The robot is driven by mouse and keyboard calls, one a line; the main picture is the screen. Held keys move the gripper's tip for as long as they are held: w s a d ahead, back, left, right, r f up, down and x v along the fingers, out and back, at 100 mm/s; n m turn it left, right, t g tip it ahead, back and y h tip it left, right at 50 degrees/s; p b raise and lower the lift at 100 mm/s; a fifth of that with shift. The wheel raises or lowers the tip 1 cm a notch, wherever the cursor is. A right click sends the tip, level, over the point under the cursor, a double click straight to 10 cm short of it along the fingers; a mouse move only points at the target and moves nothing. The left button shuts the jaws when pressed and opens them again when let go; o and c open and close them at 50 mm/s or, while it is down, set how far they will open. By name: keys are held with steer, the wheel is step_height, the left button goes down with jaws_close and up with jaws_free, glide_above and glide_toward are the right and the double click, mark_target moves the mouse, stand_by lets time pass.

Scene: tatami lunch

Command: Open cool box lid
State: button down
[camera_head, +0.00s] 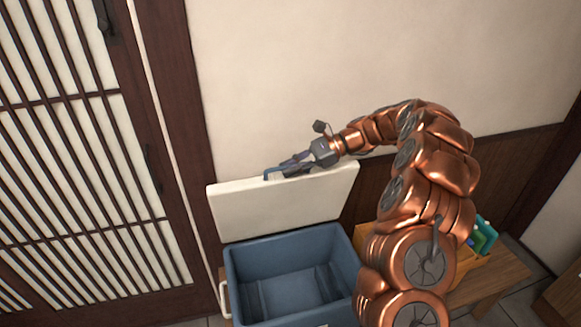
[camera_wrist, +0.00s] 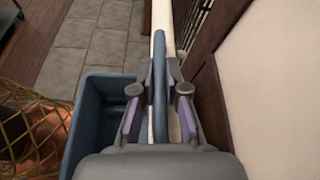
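The cool box (camera_head: 240,279) is a blue, open-topped tub at the lower middle of the head view, and its inside looks empty. Its white lid (camera_head: 284,207) stands raised and nearly upright at the back of the box, near the wall. My gripper (camera_head: 280,172) is at the lid's top edge. In the wrist view the blue handle (camera_wrist: 160,92) of the lid runs between my gripper's two fingers (camera_wrist: 159,105), which lie close on both sides of it. The blue box wall (camera_wrist: 100,112) shows below left.
A lattice sliding door (camera_head: 75,160) is on the left. The cream wall (camera_head: 380,60) is close behind the lid. A woven basket (camera_wrist: 30,130) shows in the wrist view.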

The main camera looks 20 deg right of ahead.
steer(key=c, duration=1.5)
jaws_free()
steer(key=shift+a, duration=0.15)
steer(key=shift+o, duration=0.2)
steer(key=shift+d+r, duration=0.2)
steer(key=shift+d, duration=0.45)
step_height(320, 180, up, 3)
glide_above(325, 172)
steer(key=a, duration=0.2)
steer(key=shift+s+d, duration=0.1)
steer(key=shift+d, duration=0.15)
steer(key=shift+v, duration=0.85)
steer(key=shift+d+r, duration=0.2)
steer(key=shift+d, duration=0.2)
steer(key=shift+s+d, duration=0.1)
